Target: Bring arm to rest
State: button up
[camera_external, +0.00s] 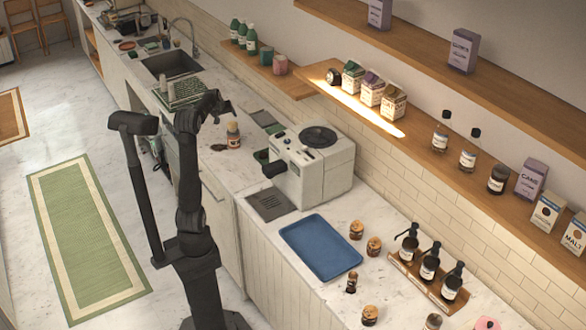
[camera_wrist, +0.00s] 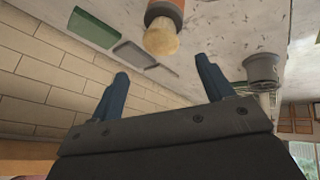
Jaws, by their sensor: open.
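My gripper (camera_external: 226,109) is raised above the counter in the external view, at the end of my bent arm. In the wrist view, my gripper (camera_wrist: 162,72) has its two dark blue fingers spread wide with nothing between them. A small jar with a tan top and orange-brown band (camera_external: 233,136) stands on the counter just below and beside the gripper in the external view. What looks like the same jar (camera_wrist: 163,36) appears beyond the fingers in the wrist view, apart from them.
A sink (camera_external: 172,65) lies behind. Wall shelves (camera_external: 470,185) with cartons and bottles run along the right. In the wrist view, a grey cup (camera_wrist: 262,70) is at right.

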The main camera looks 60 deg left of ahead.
aim_at(233, 122)
jog(key=shift+v, duration=0.95)
jog(key=x, duration=1.2)
jog(key=shift+a+f, duration=0.1)
jog(key=shift+f, duration=0.15)
notch_tip(233, 122, up, 3)
jog(key=shift+f, duration=0.2)
jog(key=shift+r, duration=0.5)
jog(key=shift+f, duration=0.15)
